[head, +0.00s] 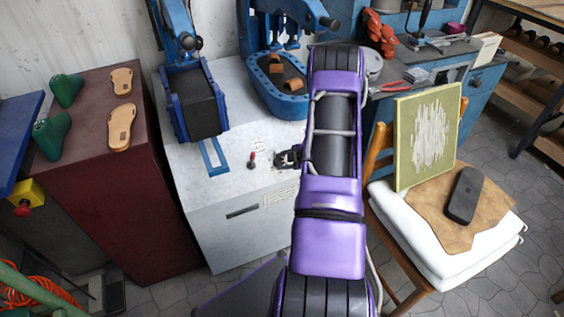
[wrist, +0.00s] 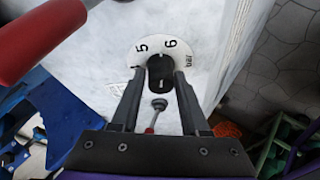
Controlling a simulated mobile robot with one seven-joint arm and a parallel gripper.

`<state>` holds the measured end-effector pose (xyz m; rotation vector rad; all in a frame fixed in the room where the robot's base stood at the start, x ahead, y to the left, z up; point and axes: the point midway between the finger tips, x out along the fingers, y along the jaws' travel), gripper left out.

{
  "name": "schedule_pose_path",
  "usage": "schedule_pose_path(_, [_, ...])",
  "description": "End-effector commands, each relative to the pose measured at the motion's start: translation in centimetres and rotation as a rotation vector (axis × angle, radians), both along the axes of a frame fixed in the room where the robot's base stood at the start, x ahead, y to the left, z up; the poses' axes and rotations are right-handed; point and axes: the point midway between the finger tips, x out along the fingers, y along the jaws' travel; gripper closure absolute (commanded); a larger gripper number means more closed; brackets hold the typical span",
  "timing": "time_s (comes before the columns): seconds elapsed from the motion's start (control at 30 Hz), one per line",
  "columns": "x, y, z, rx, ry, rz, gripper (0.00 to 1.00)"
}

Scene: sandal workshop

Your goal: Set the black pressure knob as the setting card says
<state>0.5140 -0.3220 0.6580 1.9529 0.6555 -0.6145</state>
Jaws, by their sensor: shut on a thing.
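The black pressure knob (wrist: 160,74) shows in the wrist view, in front of a white dial plate (wrist: 150,40) marked 5, 6 and "bar". A pale mark on the knob's upper end appears to point between 5 and 6. My gripper (wrist: 160,92) is shut on the knob, one finger on each side. In the head view my gripper (head: 283,159) is at the top of the white machine cabinet (head: 190,165), and it hides the knob there. A white label (head: 280,197) on the cabinet's front may be the setting card; its print is too small to read.
A red-handled lever (head: 251,159) stands close left of my gripper; a red handle (wrist: 38,35) also looms in the wrist view. Blue press parts (head: 272,92) stand behind. A chair with a white cushion (head: 440,255) is at the right.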

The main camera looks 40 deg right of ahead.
Motion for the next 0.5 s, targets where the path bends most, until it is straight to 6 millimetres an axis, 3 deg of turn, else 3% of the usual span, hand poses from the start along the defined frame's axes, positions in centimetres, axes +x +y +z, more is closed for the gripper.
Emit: schedule_pose_path(0.5, [-0.1,0.13,-0.16,0.21,-0.051,-0.226,1.0])
